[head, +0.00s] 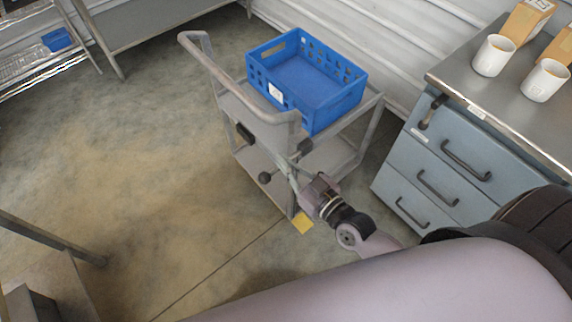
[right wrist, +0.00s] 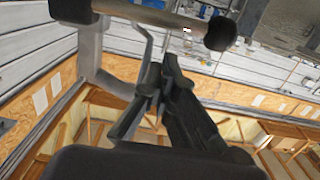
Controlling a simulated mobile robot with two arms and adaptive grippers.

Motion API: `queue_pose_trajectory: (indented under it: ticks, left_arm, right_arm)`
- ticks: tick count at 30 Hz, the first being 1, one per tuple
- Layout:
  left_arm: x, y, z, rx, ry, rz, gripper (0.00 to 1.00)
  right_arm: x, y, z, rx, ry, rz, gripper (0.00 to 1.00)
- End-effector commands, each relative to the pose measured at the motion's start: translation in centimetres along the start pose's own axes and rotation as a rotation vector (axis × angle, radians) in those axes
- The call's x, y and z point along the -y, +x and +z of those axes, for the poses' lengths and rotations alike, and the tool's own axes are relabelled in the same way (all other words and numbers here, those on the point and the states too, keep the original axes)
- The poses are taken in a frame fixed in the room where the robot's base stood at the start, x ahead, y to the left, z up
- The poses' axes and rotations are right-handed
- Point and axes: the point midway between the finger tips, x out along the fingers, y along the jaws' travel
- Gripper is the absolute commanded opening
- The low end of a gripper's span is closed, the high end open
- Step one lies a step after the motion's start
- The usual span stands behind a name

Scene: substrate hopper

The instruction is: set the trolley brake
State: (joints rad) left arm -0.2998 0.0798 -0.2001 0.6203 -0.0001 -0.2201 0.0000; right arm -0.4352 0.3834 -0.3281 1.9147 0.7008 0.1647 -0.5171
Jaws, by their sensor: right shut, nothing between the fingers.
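The grey trolley (head: 222,97) stands mid-picture in the head view, with its push handle toward the left. A lever with a black ball knob (head: 265,177) sticks out low at its near end; I take it for the brake. In the right wrist view the knob (right wrist: 220,34) ends a metal rod (right wrist: 150,14) that runs across the top from a black hub. My right gripper (head: 287,165) is shut and empty beside the lever. In the right wrist view its dark fingers (right wrist: 152,82) are just below the rod; I cannot tell whether they touch it. My left gripper is not in view.
A blue crate (head: 337,112) sits on the trolley. A blue-grey drawer cabinet (head: 415,165) with white mugs (head: 493,56) on top stands close at the right. A yellow patch (head: 303,223) shows by the trolley's near corner. The floor (head: 130,160) to the left is open.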

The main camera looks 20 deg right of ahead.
Motion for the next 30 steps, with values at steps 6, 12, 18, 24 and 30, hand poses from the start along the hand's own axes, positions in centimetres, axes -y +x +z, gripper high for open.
queue_pose_trajectory:
  ticks: [6, 12, 18, 24, 30]
  left_arm:
    - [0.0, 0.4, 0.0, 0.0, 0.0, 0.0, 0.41]
    - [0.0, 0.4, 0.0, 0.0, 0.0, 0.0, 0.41]
    - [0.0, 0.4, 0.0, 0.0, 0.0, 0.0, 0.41]
    - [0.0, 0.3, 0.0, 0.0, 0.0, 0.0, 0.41]
    - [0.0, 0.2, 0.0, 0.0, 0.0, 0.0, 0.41]
  right_arm:
    - [0.0, 0.4, 1.4, -0.004, 0.0, 0.0, 0.0]
    - [0.0, 0.4, 1.5, -0.003, 0.0, 0.0, 0.0]
    - [0.0, 0.4, 1.5, -0.003, -0.002, 0.001, 0.0]
    - [0.1, 0.4, 1.9, -0.003, -0.039, 0.003, 0.0]
    - [0.2, 0.4, 2.1, -0.004, -0.069, 0.004, 0.0]
